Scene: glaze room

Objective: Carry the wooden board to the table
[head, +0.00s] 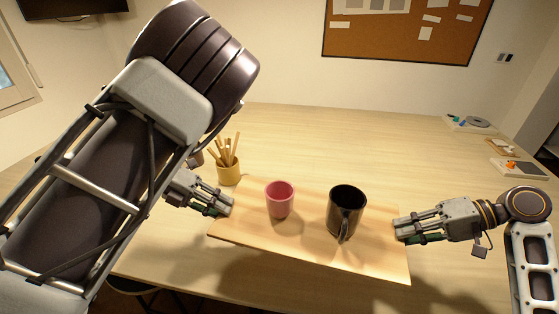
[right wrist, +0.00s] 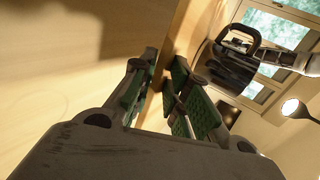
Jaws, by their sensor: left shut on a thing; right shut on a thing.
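The wooden board (head: 300,247) is held between my two grippers in the head view. It appears over the near part of the table (head: 300,135); I cannot tell whether it touches the top. My left gripper (head: 222,207) is shut on the board's left end. My right gripper (head: 405,230) is shut on its right end. In the right wrist view the board's edge (right wrist: 187,35) runs between the green-padded fingers (right wrist: 163,92). A pink cup (head: 280,201) and a black mug (head: 346,209) stand upright on the board.
A yellow pot of wooden tools (head: 229,172) stands on the table just behind my left gripper. Small trays (head: 518,168) with items lie at the far right. The table's middle and back are clear. A stool (head: 133,285) shows below the table's left front edge.

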